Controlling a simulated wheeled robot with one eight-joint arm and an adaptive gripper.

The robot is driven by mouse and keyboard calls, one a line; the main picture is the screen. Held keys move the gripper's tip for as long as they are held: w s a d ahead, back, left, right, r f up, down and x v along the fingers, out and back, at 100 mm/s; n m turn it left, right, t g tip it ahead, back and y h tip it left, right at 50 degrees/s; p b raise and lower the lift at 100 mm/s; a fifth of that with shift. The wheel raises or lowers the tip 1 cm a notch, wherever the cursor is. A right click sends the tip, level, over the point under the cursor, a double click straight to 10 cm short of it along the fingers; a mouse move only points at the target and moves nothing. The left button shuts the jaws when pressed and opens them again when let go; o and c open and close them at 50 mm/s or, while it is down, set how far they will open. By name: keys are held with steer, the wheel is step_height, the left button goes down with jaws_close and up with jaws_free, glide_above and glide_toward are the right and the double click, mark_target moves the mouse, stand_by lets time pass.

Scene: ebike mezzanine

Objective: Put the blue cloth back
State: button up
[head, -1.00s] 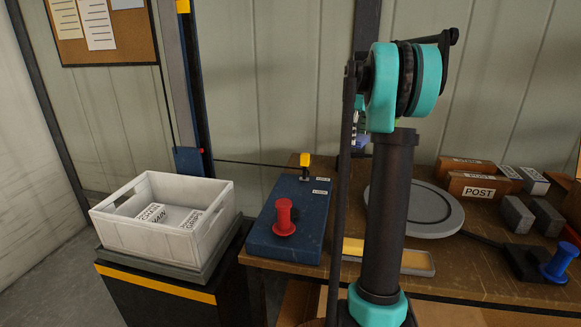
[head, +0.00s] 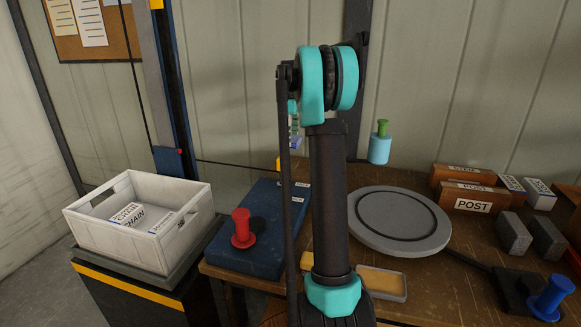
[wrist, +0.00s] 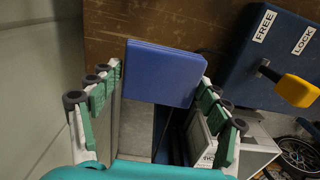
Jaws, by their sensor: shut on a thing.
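The blue cloth (wrist: 163,73) is a flat folded block between the fingertips of my gripper (wrist: 161,80) in the wrist view. My gripper is shut on it, with one finger on each side. In the head view, the cloth (head: 295,143) shows only as a small blue patch below my gripper (head: 294,124), mostly hidden by my arm. The cloth is held up against the background of the wall, apart from the bench as far as I can see. The brown bench top appears beyond it in the wrist view.
A blue fixture (head: 262,258) with a red knob (head: 242,229) is left of my arm. A white crate (head: 185,237) holds labelled items. A grey round plate (head: 428,240), yellow-topped tray (head: 390,294), POST box (head: 474,206) and blue knob (head: 552,296) are right. A green-topped bottle (head: 380,150) shows behind.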

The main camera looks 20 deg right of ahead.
mark_target(292, 172)
step_height(292, 172, down, 12)
steer(key=shift+d+f, duration=0.1)
steer(key=shift+f, duration=0.1)
stand_by(0.4)
steer(key=o, duration=1.2)
steer(key=shift+f, duration=0.1)
step_height(292, 172, up, 12)
steer(key=shift+r, duration=0.15)
